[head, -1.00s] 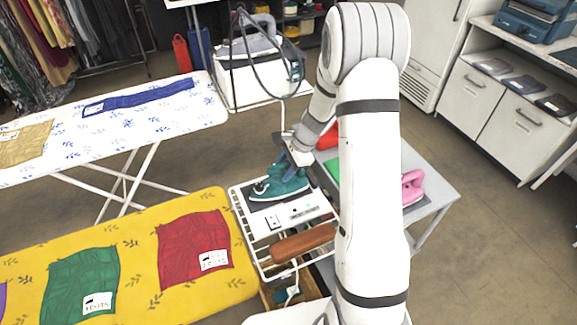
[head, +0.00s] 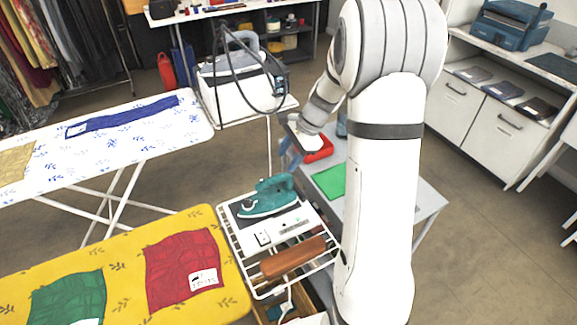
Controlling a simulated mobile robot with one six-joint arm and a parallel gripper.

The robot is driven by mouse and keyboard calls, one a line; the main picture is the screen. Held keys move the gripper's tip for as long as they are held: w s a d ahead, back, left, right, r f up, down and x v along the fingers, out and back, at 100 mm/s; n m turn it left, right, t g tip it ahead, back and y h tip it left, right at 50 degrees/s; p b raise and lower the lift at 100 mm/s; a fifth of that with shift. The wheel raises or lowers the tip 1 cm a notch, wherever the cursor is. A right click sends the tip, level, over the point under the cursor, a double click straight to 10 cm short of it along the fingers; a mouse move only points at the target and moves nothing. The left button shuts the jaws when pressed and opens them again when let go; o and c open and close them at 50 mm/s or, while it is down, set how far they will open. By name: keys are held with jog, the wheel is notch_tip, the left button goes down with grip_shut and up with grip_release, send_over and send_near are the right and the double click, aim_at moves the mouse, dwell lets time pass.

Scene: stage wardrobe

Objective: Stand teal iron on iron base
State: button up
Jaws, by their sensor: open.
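The teal iron (head: 266,199) sits with its sole down on a dark pad at the far end of a white wire rack, which looks like the iron base (head: 285,238). The iron's handle is on top and nothing holds it. My gripper (head: 290,159), with blue fingers, is open and empty. It is above and behind the iron, apart from it, near a red tray on the grey table. The exact finger gap is small and hard to see.
A brown sleeve-shaped pad (head: 293,257) lies on the rack's near part. The yellow ironing board (head: 120,255) adjoins on the left. The grey table (head: 425,205) holds a red tray (head: 318,150) and a green mat (head: 330,180). A white steam station (head: 240,93) stands behind.

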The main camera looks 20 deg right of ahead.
jog(key=s+a+r+n+h, duration=0.1)
jog(key=s+r+n, duration=0.3)
jog(key=s, duration=0.4)
jog(key=s+a+r+n+t+h, duration=0.1)
jog(key=s+r+n+h, duration=0.1)
jog(key=s+r+n, duration=0.2)
jog(key=s+a+r+n+t+h, duration=0.1)
jog(key=s+r+n, duration=0.3)
jog(key=s+n, duration=0.3)
jog(key=s, duration=0.5)
jog(key=shift+s+a+h, duration=0.15)
jog(key=shift+s+h, duration=0.25)
jog(key=shift+s, duration=0.1)
dwell(0.6)
